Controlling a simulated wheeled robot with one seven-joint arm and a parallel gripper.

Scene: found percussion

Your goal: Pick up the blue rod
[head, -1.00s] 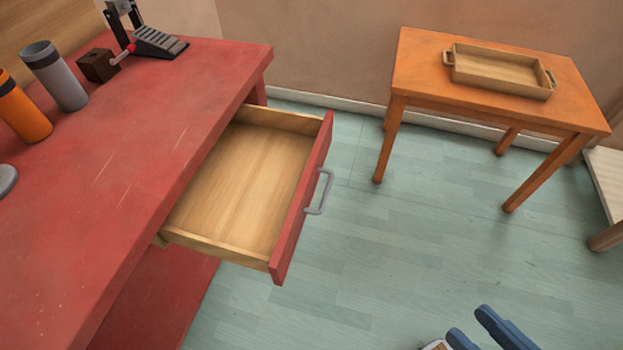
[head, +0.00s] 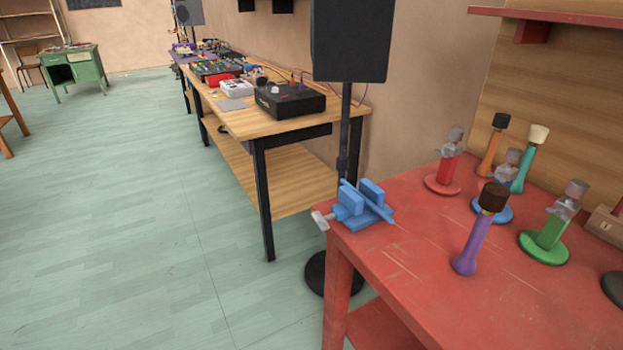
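No loose blue rod stands out clearly in the head view. A light-blue vise-like device (head: 351,206) with a pale grey end piece sits on the near left corner of the red table (head: 430,268). A thin blue bar slants across it, and I cannot tell whether it is a separate rod. Farther right, a round blue base (head: 480,208) carries a grey clamp (head: 509,161). Its post is mostly hidden behind the purple-handled mallet. My gripper is out of this view.
The red table also holds a purple-handled mallet (head: 477,238), a red clamp stand (head: 446,172), a green clamp stand (head: 549,234) and other mallets. A black speaker stand (head: 345,140) rises beside its left end. Open floor (head: 120,200) lies left.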

